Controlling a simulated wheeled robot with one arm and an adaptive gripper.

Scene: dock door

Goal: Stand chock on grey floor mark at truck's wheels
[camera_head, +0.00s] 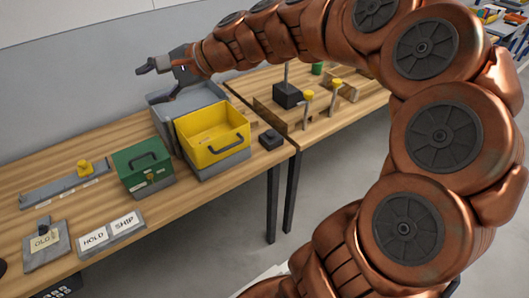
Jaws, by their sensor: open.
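My gripper (154,84) is at the upper left, at the end of my copper-coloured arm, which arches across the top and right of the view. Its dark fingers are spread apart with nothing between them. It hangs above the back of the wooden bench, near a grey open box (170,97). I cannot make out a chock, a grey floor mark or a truck's wheels in this view. My arm covers much of the right side.
Grey floor (225,240) is clear in front.

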